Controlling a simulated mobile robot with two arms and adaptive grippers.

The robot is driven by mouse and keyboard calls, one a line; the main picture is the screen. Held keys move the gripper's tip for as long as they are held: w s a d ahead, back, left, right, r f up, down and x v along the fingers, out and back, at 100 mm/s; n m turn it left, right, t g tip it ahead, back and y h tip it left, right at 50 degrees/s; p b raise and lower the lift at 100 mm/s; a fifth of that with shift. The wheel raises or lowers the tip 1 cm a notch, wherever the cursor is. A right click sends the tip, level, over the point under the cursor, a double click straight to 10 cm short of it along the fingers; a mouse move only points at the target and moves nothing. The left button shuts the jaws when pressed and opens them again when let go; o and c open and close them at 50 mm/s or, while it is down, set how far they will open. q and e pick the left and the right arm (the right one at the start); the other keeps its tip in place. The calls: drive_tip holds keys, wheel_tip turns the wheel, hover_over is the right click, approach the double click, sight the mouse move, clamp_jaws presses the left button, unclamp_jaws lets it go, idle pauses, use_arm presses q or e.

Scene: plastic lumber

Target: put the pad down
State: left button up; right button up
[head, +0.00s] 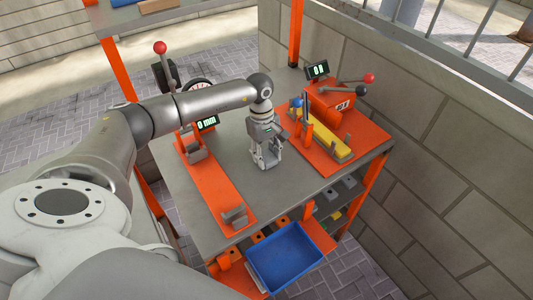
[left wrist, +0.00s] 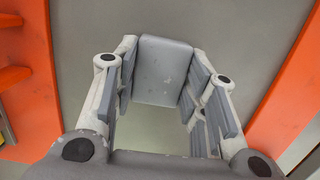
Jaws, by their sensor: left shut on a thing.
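My left gripper (head: 266,157) points down over the bare grey tabletop (head: 222,152), between two orange plates. In the left wrist view its fingers (left wrist: 163,85) are closed on both sides of a grey, scuffed pad (left wrist: 163,70). In the head view the pad is hard to tell from the grey fingers. I cannot tell whether its underside touches the tabletop. My right gripper is not in view.
On the left orange plate (head: 218,186) stand grey blocks and a "0 mm" display (head: 207,122). The right orange plate (head: 352,137) carries a yellow bar (head: 328,138) and a red machine with levers (head: 332,101). A blue bin (head: 286,257) sits below the table's front edge.

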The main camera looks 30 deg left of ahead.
use_arm(q)
drive_tip(key=o, duration=1)
